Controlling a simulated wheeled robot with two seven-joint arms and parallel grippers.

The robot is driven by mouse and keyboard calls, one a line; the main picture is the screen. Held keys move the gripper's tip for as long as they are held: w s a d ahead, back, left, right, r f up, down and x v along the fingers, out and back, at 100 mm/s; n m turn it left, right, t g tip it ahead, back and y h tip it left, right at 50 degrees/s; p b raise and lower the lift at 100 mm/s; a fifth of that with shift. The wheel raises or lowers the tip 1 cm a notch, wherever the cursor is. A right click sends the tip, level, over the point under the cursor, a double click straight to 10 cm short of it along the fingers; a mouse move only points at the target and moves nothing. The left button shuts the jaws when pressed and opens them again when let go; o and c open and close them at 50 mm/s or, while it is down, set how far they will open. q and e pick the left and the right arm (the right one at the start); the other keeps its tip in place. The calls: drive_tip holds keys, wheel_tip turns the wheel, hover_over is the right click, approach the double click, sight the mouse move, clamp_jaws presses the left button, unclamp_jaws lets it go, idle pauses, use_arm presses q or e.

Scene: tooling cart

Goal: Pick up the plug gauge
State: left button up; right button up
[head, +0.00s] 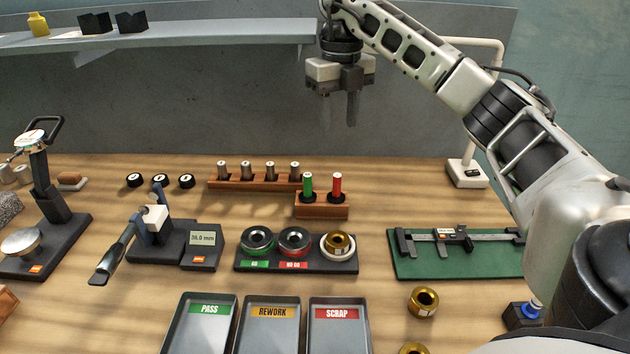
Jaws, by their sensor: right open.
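A plug gauge with a green handle (308,185) and one with a red handle (337,185) stand upright in a small wooden block (322,212) near the middle of the bench. I cannot tell from the picture which one the task means. Their lower ends are hidden in the block. My right gripper (352,121) hangs pointing down, above and beyond the block, clear of both gauges. My left gripper is not in view.
A wooden rack (228,184) with several metal pins stands just behind-left. A ring holder (298,267) is in front, with trays (270,327) nearer. A caliper lies on a green mat (405,268) at right. A shelf (220,34) runs along the back left.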

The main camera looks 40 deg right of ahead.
sight(337, 175)
drive_tip(key=f, duration=0.1)
drive_tip(key=s+f, duration=0.1)
drive_tip(key=f, duration=0.1)
drive_tip(key=shift+s+f, duration=0.1)
drive_tip(key=shift+s, duration=0.1)
wheel_tip(337, 175, down, 6)
drive_tip(key=shift+r, duration=0.1)
drive_tip(key=shift+w+f, duration=0.1)
drive_tip(key=shift+f, duration=0.35)
drive_tip(key=f, duration=0.1)
drive_tip(key=f+p, duration=0.1)
drive_tip(key=f, duration=0.2)
drive_tip(key=shift+w+a+f+p, duration=0.15)
drive_tip(key=shift+w+f+p, duration=0.15)
drive_tip(key=shift+f, duration=0.1)
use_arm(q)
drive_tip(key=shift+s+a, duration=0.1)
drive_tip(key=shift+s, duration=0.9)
use_arm(e)
clamp_jaws()
